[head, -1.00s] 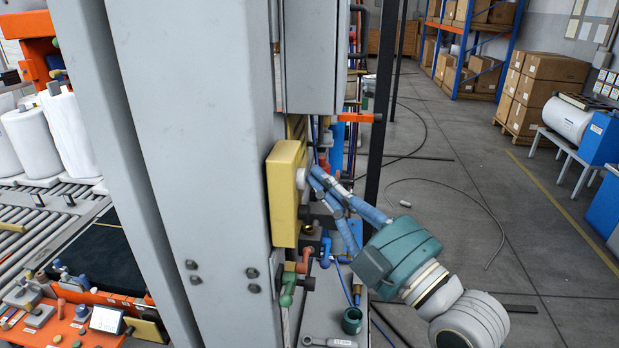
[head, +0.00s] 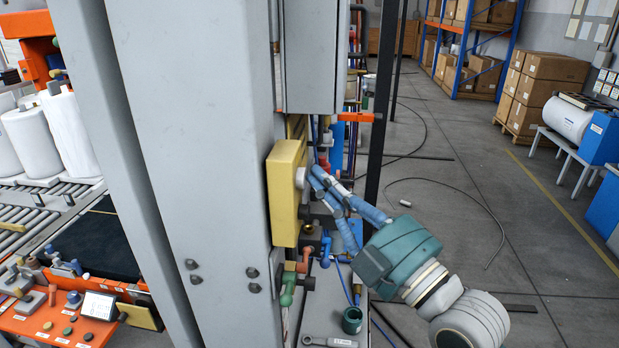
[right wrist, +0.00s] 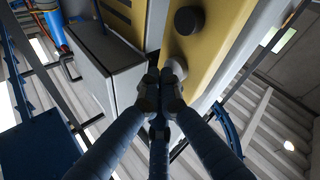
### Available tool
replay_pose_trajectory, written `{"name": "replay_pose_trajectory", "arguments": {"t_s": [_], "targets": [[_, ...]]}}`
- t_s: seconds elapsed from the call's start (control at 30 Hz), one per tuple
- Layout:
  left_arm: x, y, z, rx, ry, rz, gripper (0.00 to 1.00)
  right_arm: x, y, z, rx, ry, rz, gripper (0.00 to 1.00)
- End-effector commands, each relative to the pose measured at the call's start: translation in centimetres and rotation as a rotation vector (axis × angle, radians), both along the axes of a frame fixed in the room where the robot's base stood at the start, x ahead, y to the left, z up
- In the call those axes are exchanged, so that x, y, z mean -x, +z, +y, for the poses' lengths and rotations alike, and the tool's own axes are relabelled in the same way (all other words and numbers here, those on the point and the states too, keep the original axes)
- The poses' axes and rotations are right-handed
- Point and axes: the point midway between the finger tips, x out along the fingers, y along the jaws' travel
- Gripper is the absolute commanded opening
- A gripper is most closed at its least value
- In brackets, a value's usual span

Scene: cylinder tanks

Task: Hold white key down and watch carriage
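The yellow control box (head: 284,195) is fixed to the grey column. A round whitish key (head: 301,178) sticks out of its right side; it also shows in the right wrist view (right wrist: 177,67), beside a black key (right wrist: 188,20). My right gripper (head: 313,176) has its blue fingers drawn together, empty, with the tips at the white key. They seem to touch it; how far it is pressed I cannot tell. The orange carriage (head: 45,325), with a dark top, stands at the lower left, partly hidden by the column. My left gripper is not in view.
White cylinders (head: 35,138) stand by a roller conveyor (head: 30,245) at left. Coloured valves and pipes (head: 288,285) sit below the yellow box. A grey cabinet (head: 312,60) hangs above. The floor at right is mostly open, with a loose cable.

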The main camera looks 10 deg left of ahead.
Motion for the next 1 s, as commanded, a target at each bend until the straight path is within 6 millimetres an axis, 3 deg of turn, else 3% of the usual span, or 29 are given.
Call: {"name": "replay_pose_trajectory", "arguments": {"t_s": [0.47, 1.0], "targets": [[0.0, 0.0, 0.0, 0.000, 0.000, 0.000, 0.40, 0.0, -0.1, 0.0, 0.001, 0.002, 0.001, 0.00], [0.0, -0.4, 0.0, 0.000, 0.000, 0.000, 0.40, 0.1, 0.0, -1.8, 0.001, 0.001, 0.000, 0.00]]}}
